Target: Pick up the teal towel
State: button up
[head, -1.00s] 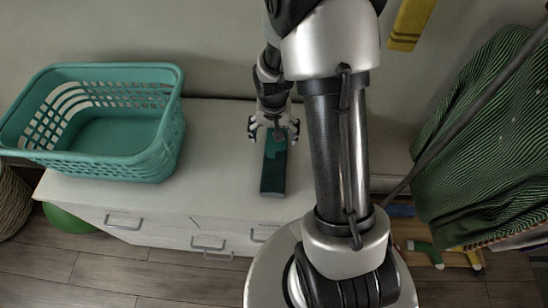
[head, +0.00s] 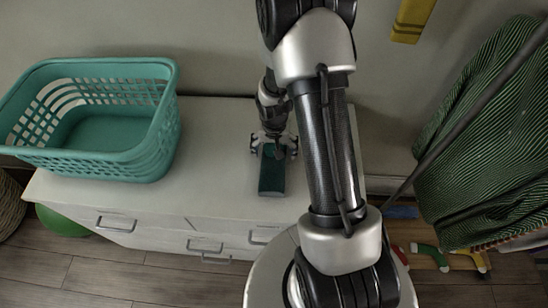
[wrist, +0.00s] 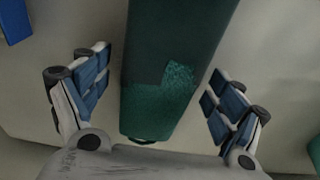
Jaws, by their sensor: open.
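The teal towel (head: 272,178) lies as a narrow folded strip on top of the white drawer unit. In the wrist view the towel (wrist: 165,75) runs between the two fingers, dark teal with a brighter textured patch. My gripper (head: 273,147) is over the towel's far part, with its fingers spread to either side. In the wrist view my gripper (wrist: 160,105) is open, with a gap between each finger and the towel. The towel's far end is hidden under the gripper in the head view.
A teal laundry basket (head: 150,140) stands on the left of the white drawer unit (head: 215,195). A green striped cloth (head: 485,140) hangs at the right. A yellow item (head: 412,20) is on the wall. The unit's top between basket and towel is clear.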

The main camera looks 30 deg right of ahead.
jog(key=shift+r, duration=0.1)
jog(key=shift+c, duration=0.2)
jog(key=c, duration=1.2)
jog(key=shift+r, duration=0.1)
jog(key=shift+c, duration=0.2)
